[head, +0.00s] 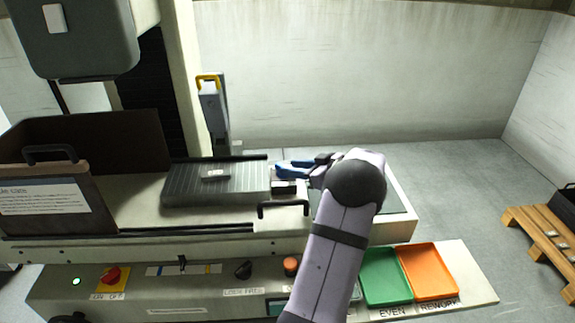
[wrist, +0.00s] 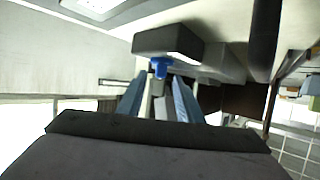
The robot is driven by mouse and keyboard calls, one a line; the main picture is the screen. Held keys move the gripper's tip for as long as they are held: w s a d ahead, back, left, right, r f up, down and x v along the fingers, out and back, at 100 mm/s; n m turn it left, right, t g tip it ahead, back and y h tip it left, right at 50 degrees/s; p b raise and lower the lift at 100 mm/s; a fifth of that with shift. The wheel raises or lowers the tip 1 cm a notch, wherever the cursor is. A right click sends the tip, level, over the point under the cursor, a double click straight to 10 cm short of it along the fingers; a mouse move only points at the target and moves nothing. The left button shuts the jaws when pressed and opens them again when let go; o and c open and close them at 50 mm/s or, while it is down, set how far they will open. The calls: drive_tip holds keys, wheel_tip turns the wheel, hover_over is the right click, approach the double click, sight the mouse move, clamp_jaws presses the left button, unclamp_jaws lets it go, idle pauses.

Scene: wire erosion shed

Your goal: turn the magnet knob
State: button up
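My gripper (head: 284,169) is low over the machine table, pointing left at the right end of the grey grooved plate (head: 190,190). In the wrist view its two blue fingers (wrist: 159,96) stand apart with a gap between them. A small blue part (wrist: 159,67) under a dark block (wrist: 165,40) shows just beyond the fingertips; I cannot tell whether they touch it. On the front panel are a red knob (head: 113,275) marked ON OFF and a black knob (head: 243,269) above a LOCK FREE label. No knob is readably marked magnet.
A black handle (head: 283,204) stands at the table's front edge. A tall grey post (head: 213,105) with a yellow top rises behind the plate. Green (head: 386,298) and orange (head: 428,287) trays lie at front right. A dark open guard (head: 55,214) is at left.

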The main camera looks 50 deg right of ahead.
drive_tip(key=shift+p+x, duration=0.4)
drive_tip(key=shift+x, duration=1.1)
clamp_jaws()
